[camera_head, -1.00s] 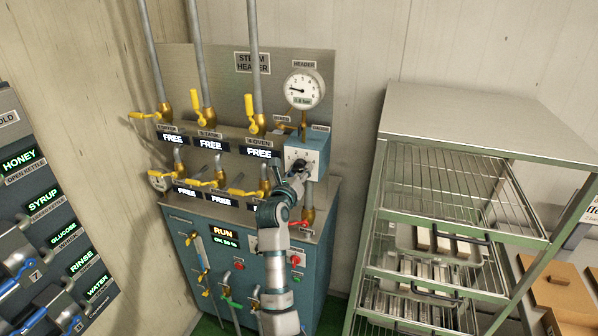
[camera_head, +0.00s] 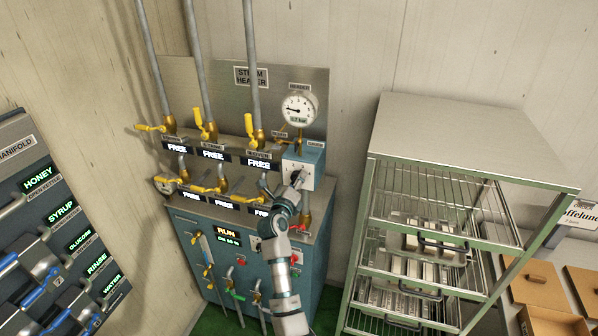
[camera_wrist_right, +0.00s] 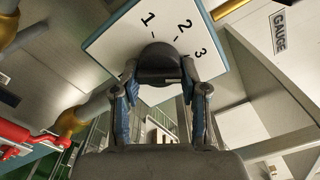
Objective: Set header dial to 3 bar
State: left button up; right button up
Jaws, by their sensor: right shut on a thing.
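The header dial is a dark round knob (camera_wrist_right: 160,62) on a white face (camera_wrist_right: 125,45) marked 1, 2 and 3, seen close up in the right wrist view. My right gripper (camera_wrist_right: 163,88) has its two fingers on either side of the knob, shut on it. In the head view the dial's blue box (camera_head: 306,165) stands below the round header gauge (camera_head: 298,108), and my right gripper (camera_head: 290,186) covers much of its face. The gauge needle points to the left; its small readout is too blurred to read surely. My left gripper is not in view.
Yellow-handled valves (camera_head: 204,130) and pipes line the steam header left of the dial. A red-handled valve (camera_wrist_right: 32,137) sits below it. A metal rack (camera_head: 470,150) with trays stands close on the right. A manifold panel (camera_head: 50,230) is at the left.

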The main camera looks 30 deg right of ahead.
jog(key=shift+w+a+n+p, duration=0.1)
jog(key=shift+a+n+p, duration=0.15)
jog(key=shift+n+p, duration=0.65)
jog(key=shift+f, duration=0.15)
jog(key=o, duration=1.1)
jog(key=shift+a, duration=0.1)
jog(key=shift+a+r, duration=0.2)
jog(key=shift+a, duration=0.25)
jog(key=v, duration=0.7)
jog(key=shift+a+f, duration=0.1)
jog(key=shift+a, duration=0.2)
